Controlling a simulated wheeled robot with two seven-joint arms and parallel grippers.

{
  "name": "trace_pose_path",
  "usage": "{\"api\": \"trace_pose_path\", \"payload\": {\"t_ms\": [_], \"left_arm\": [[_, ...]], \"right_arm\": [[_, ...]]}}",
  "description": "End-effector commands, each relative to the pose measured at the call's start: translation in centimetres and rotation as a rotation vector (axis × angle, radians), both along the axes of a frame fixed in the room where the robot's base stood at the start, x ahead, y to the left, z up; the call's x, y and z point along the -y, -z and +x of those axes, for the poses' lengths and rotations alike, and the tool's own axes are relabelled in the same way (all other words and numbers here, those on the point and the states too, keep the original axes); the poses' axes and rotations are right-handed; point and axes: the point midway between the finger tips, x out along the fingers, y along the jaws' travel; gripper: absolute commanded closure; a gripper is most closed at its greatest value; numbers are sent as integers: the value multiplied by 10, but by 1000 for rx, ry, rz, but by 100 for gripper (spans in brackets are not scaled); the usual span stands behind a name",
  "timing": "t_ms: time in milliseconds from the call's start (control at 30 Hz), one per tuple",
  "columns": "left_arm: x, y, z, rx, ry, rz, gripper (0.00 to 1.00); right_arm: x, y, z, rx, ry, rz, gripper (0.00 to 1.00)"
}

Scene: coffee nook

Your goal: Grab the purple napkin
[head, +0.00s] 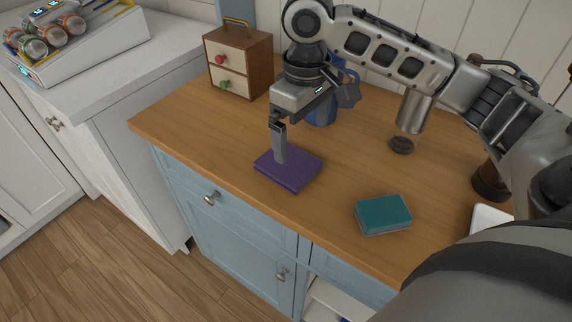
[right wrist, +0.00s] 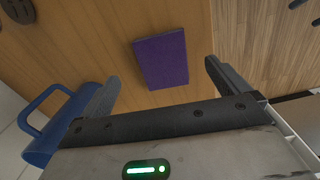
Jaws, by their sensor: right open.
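The purple napkin (head: 288,168) is a flat folded square lying on the wooden counter near its front edge. It also shows in the right wrist view (right wrist: 161,60), between and beyond the fingers. My right gripper (head: 279,155) is above the napkin and points down at it, its fingers overlapping the napkin's back left part in the head view. In the right wrist view the right gripper (right wrist: 165,85) has its two fingers wide apart with nothing between them. I cannot tell whether the fingertips touch the napkin. My left gripper is not in view.
A teal sponge-like block (head: 383,214) lies to the right on the counter (head: 335,208). A blue mug (right wrist: 62,122) stands close by the right gripper. A small drawer box (head: 238,62) stands at the back left. A dark round object (head: 401,145) lies farther right.

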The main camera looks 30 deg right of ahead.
Motion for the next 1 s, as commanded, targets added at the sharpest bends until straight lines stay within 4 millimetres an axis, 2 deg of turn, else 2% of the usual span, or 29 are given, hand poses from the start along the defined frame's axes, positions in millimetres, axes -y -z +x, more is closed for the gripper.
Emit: {"api": "trace_pose_path", "payload": {"t_ms": [33,100,367,700,967,1000], "left_arm": [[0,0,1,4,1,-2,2],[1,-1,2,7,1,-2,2],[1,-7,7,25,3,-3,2],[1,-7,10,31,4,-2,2],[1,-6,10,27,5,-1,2],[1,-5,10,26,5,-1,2]], "right_arm": [[0,12,-1,-5,-1,-1,0],[0,22,0,-2,0,0,0],[-1,41,1,0,-1,2,0],[-5,86,6,-1,-2,0,0],[-5,89,7,2,-2,1,0],[-5,89,7,2,-2,1,6]]}}
